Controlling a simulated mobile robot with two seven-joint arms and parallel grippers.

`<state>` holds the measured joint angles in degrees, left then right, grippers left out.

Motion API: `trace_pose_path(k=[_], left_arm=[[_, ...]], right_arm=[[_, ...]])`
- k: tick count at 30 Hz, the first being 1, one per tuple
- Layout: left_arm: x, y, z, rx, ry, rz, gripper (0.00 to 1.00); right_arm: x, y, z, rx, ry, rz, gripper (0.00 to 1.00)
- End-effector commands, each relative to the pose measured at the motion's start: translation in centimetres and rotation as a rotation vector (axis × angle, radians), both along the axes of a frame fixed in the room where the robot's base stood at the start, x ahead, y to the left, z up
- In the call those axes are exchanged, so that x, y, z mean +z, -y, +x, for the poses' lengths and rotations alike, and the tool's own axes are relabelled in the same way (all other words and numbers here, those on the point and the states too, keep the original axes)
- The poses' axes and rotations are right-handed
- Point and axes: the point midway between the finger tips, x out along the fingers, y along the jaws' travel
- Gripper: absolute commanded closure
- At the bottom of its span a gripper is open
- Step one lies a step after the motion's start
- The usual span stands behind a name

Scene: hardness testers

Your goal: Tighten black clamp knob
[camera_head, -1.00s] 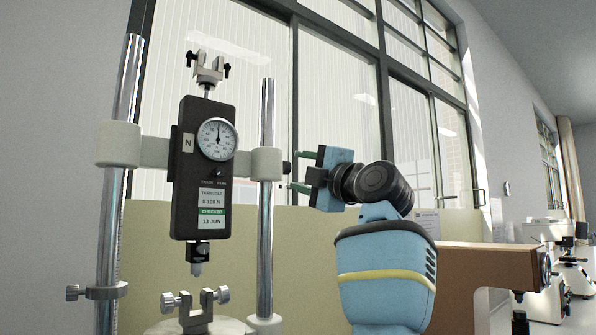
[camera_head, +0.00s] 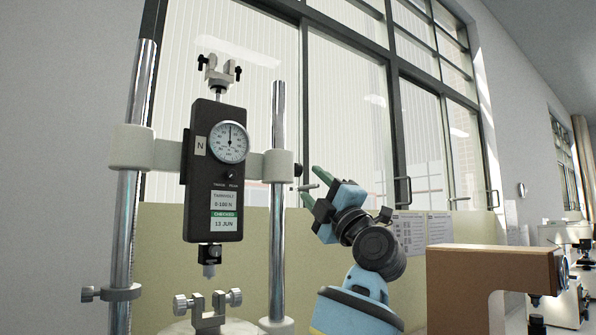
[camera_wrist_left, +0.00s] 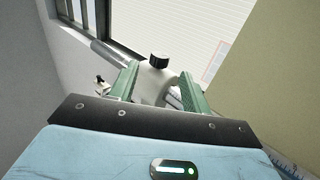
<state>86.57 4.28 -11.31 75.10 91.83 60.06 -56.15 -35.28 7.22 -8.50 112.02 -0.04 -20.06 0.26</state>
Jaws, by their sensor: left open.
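The black clamp knob (camera_head: 298,170) sticks out on the right side of the pale clamp collar (camera_head: 267,165) of the force tester. My left gripper (camera_head: 307,180) is open just right of and slightly below the knob, its green fingers tilted up and to the left. In the left wrist view the knob (camera_wrist_left: 159,60) shows ahead, between and beyond the tips of the open green fingers (camera_wrist_left: 158,70). I see no clear contact with it. The black dial gauge (camera_head: 217,170) hangs between the posts. My right gripper is not in view.
Two chrome posts (camera_head: 278,228) carry the clamps. A lower fixture with thumbscrews (camera_head: 207,308) stands below the gauge. A brown machine (camera_head: 490,270) is at the right. A beige panel (camera_head: 245,235) and windows are behind.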

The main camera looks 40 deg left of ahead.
Motion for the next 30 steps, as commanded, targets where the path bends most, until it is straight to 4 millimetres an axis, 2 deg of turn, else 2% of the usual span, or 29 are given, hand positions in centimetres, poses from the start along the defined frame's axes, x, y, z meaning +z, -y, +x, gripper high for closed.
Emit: trace_pose_path(k=[9,15,28,30], left_arm=[[2.9,-3.5,0.7,0.004,0.003,0.0,0.52],[4.2,-5.1,1.4,0.003,0.001,0.0,0.52],[4.5,-5.8,1.6,0.001,0.0,-0.001,0.52],[4.5,-5.8,1.6,0.001,0.0,-0.001,0.61]], right_arm=[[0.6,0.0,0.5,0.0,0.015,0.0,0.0],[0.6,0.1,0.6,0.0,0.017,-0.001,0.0],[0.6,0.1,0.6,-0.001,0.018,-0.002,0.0],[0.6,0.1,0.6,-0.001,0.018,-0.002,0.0]])
